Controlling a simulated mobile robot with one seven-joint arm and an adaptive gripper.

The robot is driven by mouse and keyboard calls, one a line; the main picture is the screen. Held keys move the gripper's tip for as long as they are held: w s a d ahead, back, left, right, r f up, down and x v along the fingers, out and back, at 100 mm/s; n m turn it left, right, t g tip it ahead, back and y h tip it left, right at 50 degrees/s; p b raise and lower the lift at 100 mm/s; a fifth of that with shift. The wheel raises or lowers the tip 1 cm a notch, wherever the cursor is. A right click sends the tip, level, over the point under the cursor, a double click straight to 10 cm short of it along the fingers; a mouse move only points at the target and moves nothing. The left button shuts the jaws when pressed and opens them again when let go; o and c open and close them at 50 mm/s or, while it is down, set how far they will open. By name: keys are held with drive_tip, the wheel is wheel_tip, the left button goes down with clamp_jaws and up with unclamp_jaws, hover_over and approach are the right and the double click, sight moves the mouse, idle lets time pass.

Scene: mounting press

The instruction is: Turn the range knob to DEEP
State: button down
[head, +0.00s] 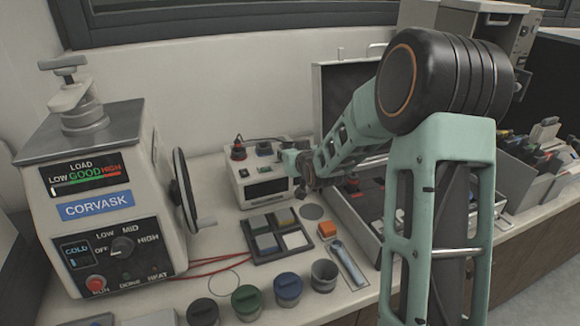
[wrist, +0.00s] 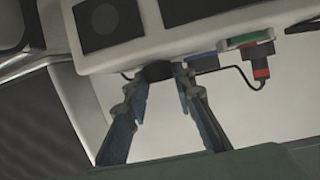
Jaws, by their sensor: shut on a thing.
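A small white instrument box (head: 246,191) stands on the bench against the back wall, with a dark display and coloured controls. My gripper (wrist: 161,75) is at this box, and its two fingers are closed around a small dark knob (wrist: 155,71) on the box's edge in the wrist view. The knob is hidden behind my gripper in the head view. No DEEP marking or pointer on the knob can be read. The box also shows in the wrist view (wrist: 130,50), tilted, with a dark panel, a green part and a red-and-black plug.
The CORVASK press (head: 95,180) stands at the left with its own knob and handwheel. An open case (head: 345,222) is at the right.

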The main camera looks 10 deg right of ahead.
drive_tip(key=shift+a+m+h+b, duration=0.4)
drive_tip(key=shift+m+h+b, duration=0.3)
drive_tip(key=shift+h+b, duration=0.15)
drive_tip(key=shift+r+m+h+p, duration=0.15)
drive_tip(key=shift+m+h+p, duration=0.55)
drive_tip(key=shift+m+h, duration=0.15)
drive_tip(key=m+g+h+p, duration=0.1)
drive_tip(key=m+h+p, duration=0.1)
drive_tip(key=p, duration=0.2)
drive_tip(key=shift+r, duration=0.2)
drive_tip(key=m+h+p, duration=0.1)
drive_tip(key=p, duration=0.2)
drive_tip(key=shift+a+g+h+p, duration=0.1)
drive_tip(key=shift+g+h+p, duration=0.2)
drive_tip(key=shift+h, duration=0.1)
drive_tip(key=shift+f+m+p, duration=0.15)
drive_tip(key=shift+m+p, duration=0.1)
drive_tip(key=shift+p, duration=0.1)
drive_tip(key=shift+w+f+m+h+p, duration=0.15)
drive_tip(key=shift+m+h+p, duration=0.25)
drive_tip(key=shift+h+p, duration=0.2)
drive_tip(key=c, duration=1.6)
unclamp_jaws()
